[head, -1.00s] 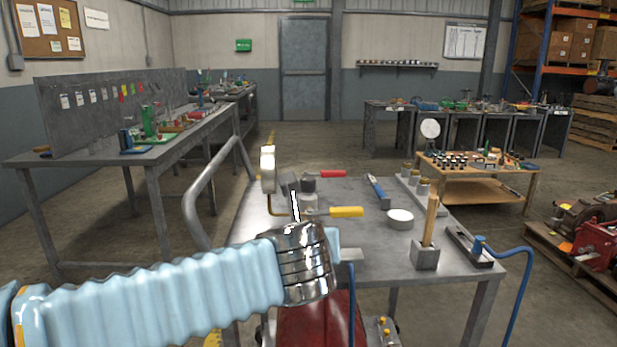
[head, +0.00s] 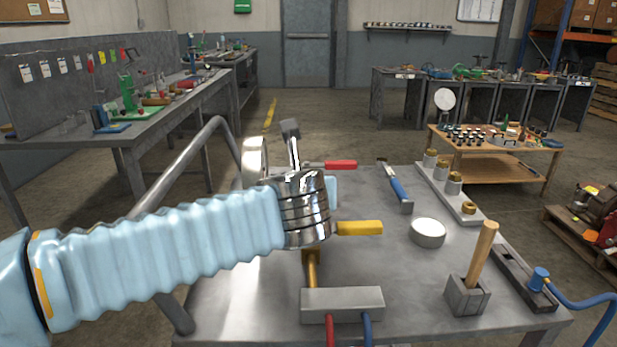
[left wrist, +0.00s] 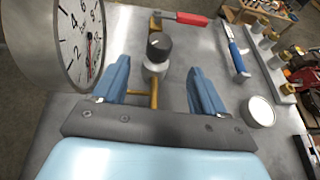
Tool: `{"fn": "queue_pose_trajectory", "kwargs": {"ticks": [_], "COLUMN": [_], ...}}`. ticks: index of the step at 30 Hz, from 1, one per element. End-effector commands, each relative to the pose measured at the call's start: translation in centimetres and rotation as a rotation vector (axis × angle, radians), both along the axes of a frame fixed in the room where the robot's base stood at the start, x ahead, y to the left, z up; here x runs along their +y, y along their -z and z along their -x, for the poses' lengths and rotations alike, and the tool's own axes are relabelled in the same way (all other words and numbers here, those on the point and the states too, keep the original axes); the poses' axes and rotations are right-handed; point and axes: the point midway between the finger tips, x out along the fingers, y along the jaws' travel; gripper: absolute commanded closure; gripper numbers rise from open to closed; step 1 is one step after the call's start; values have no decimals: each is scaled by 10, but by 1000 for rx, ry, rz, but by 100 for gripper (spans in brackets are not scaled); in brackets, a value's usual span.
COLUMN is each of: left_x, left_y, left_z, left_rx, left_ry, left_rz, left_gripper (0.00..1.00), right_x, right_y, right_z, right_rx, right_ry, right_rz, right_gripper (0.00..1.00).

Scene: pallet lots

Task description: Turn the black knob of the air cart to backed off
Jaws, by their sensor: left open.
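The black knob (left wrist: 158,46) tops a pale grey regulator body (left wrist: 155,70) on the air cart (head: 240,312). In the left wrist view it lies in line with the gap between my left gripper's blue fingers, touching neither that I can see. My left gripper (left wrist: 158,80) is open and empty. In the head view my sleeved arm and shiny wrist hide the knob and most of the fingers. A round gauge (left wrist: 84,42) stands left of the knob; its edge shows in the head view (head: 255,165). My right gripper is not in view.
A blue-handled tool (head: 398,188), a white round lid (head: 428,232), a wooden-handled block (head: 467,290) and a manifold (head: 342,304) are on the cart. The cart's front left is clear.

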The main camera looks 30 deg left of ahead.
Motion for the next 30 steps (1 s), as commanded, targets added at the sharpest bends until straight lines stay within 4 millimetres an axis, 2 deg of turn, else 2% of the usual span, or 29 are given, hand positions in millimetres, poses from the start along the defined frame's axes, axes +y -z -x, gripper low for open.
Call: {"fn": "queue_pose_trajectory", "kwargs": {"ticks": [9, 15, 27, 30], "left_x": [31, 43, 46, 46], "left_y": [30, 40, 43, 43], "left_z": [-61, -84, -91, -90], "left_rx": [4, 2, 1, 1], "left_ry": [-1, 0, 1, 1], "left_rz": [1, 1, 0, 0], "left_gripper": [28, 28, 28, 44], "right_x": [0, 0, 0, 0], "right_y": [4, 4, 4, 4], "right_z": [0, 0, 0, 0], "right_rx": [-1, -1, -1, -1], "right_ry": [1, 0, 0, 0], "right_rz": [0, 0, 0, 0], "right_gripper": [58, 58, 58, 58]}}
